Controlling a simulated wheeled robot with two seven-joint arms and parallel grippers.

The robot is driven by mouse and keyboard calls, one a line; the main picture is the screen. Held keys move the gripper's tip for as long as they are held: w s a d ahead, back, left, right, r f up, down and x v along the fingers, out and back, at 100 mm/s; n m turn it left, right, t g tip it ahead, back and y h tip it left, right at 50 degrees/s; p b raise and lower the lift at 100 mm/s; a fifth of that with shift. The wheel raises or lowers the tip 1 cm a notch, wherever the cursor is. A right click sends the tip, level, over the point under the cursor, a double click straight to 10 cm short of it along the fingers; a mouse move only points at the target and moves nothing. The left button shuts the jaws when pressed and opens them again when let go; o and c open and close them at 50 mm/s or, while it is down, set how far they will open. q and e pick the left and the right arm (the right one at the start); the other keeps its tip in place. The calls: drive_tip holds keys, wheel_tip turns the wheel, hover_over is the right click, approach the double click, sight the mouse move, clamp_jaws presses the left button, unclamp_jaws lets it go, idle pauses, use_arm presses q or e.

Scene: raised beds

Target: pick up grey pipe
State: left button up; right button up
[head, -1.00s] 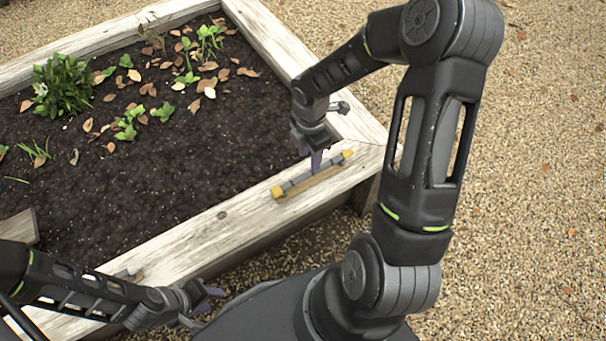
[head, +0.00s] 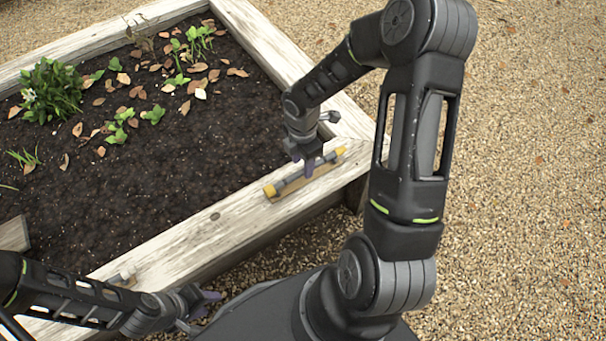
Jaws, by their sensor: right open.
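A grey bar with yellow ends (head: 271,190), which looks like the grey pipe, lies along the top board of the bed's near side, close to the right corner. A tan strip shows along its front. My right gripper (head: 308,172) is directly over its middle, fingers pointing down, open. The fingers hide part of the bar, and I cannot tell whether they touch it. My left gripper (head: 203,311) is low at the left, apart from the bar, with its purple fingers spread and nothing visible between them.
The raised bed's wooden frame (head: 195,228) encloses dark soil (head: 190,165) with plants (head: 52,88) and dry leaves. A small grey piece (head: 122,277) lies on the near board beside my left arm. Open gravel (head: 530,200) lies to the right.

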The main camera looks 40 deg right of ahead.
wheel_tip(320, 180, down, 4)
drive_tip(key=shift+s+b, duration=0.1)
drive_tip(key=shift+b, duration=0.5)
clamp_jaws()
idle(0.4)
